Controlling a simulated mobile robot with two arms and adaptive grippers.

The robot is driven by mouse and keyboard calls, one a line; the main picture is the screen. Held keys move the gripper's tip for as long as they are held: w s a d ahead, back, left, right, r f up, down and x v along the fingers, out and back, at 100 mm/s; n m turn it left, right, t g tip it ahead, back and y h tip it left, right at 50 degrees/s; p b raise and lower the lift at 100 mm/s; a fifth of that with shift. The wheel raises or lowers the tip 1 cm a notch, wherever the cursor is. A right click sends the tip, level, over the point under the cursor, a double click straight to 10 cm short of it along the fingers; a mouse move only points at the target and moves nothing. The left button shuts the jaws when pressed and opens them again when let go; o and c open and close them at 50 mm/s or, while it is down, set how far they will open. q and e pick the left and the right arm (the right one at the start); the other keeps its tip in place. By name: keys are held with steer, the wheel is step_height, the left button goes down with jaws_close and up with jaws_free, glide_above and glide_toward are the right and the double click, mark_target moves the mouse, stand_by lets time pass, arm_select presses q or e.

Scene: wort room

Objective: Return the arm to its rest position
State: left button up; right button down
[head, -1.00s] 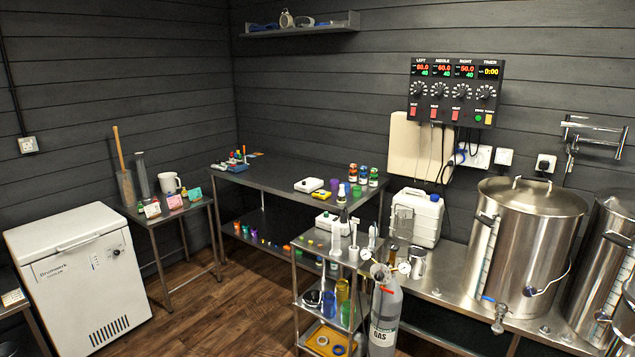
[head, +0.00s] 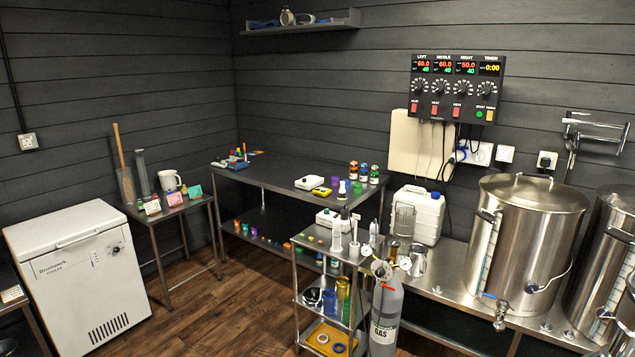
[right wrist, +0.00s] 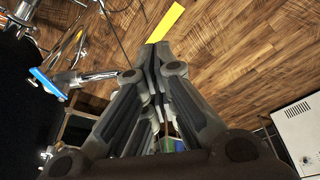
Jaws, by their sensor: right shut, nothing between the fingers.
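My right gripper (right wrist: 156,50) shows in the right wrist view with its two fingers together, shut and empty. It hangs over the wooden floor (right wrist: 215,70), with nothing touching its fingertips. My left gripper is in neither view, and neither arm shows in the head view.
In the head view a white cooler (head: 80,275) stands at left, a dark bench (head: 275,172) in the middle, and a tiered cart (head: 325,253) with a gas cylinder (head: 386,310) in front. Steel kettles (head: 525,240) stand at right. Open floor (head: 215,310) lies between cooler and cart.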

steer(key=s+f+b, duration=0.1)
steer(key=s+f, duration=0.2)
steer(key=f, duration=0.9)
arm_select(q)
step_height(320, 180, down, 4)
steer(key=b, duration=0.2)
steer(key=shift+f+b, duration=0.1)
steer(key=shift+b, duration=0.3)
arm_select(e)
steer(key=s+d+f+g, duration=0.1)
steer(key=s+d+f, duration=0.2)
steer(key=s+f, duration=1.3)
steer(key=shift+s+d+f+g, duration=0.2)
steer(key=shift+f+g, duration=0.2)
steer(key=shift+f, duration=0.2)
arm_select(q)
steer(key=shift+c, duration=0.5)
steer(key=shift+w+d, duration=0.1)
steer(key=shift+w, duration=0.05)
arm_select(e)
steer(key=shift+s, duration=0.15)
